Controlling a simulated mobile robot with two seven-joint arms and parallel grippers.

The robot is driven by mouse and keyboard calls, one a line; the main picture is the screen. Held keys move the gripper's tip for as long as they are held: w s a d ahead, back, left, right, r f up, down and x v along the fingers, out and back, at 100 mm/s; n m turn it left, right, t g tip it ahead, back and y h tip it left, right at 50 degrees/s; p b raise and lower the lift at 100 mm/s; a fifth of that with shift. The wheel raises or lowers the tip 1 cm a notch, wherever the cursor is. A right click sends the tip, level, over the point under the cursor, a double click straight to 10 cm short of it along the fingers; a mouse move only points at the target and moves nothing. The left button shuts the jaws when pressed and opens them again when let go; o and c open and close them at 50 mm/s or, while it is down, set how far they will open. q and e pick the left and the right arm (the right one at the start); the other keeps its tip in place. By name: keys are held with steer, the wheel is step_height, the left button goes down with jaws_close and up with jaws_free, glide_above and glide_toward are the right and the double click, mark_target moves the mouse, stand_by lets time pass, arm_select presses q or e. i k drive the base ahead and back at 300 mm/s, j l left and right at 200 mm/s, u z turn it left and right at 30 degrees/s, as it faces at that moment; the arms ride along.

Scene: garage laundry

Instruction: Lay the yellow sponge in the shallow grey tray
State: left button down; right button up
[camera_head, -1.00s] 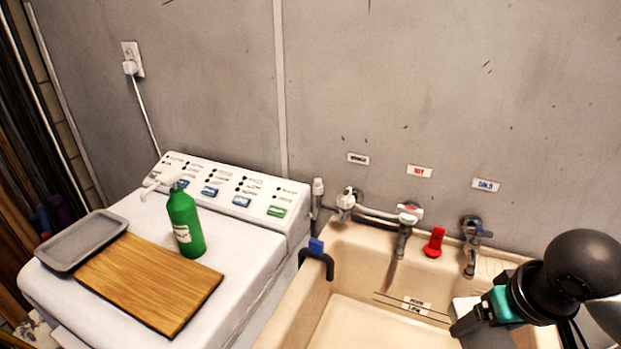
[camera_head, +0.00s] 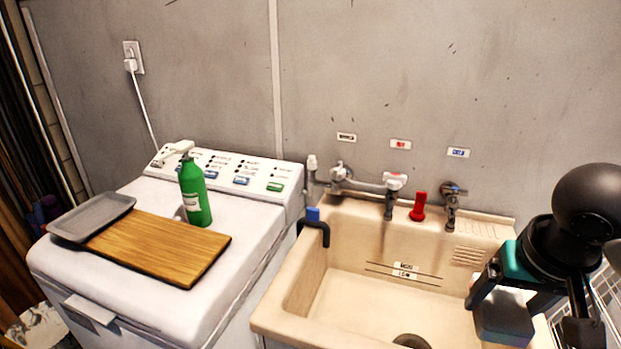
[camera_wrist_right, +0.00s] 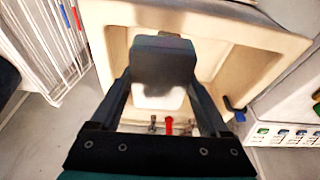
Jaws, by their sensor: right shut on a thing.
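The shallow grey tray (camera_head: 92,216) lies on the white washer top at the left, against the left end of a wooden board, and looks empty. My right gripper (camera_head: 503,306) is over the right part of the sink, far to the right of the tray. It is shut on a dark grey block (camera_head: 503,325) with a paler top. The block also shows between the fingers in the right wrist view (camera_wrist_right: 162,65). I see no yellow on it, and no yellow sponge shows elsewhere. My left gripper is out of view.
The wooden board (camera_head: 160,248) covers much of the washer top (camera_head: 240,262). A green bottle (camera_head: 195,195) stands behind it. The beige sink (camera_head: 340,270) has taps (camera_head: 394,190) and a red item (camera_head: 418,207) at its back. A wire rack (camera_wrist_right: 50,40) stands beside the sink.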

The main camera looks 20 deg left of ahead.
mark_target(85, 224)
steer(key=k+u, duration=0.1)
steer(key=u, duration=0.4)
steer(key=k+u, duration=0.1)
steer(key=u, duration=0.4)
steer(key=i+j+u, duration=0.4)
steer(key=i+j, duration=0.35)
steer(key=j, duration=0.15)
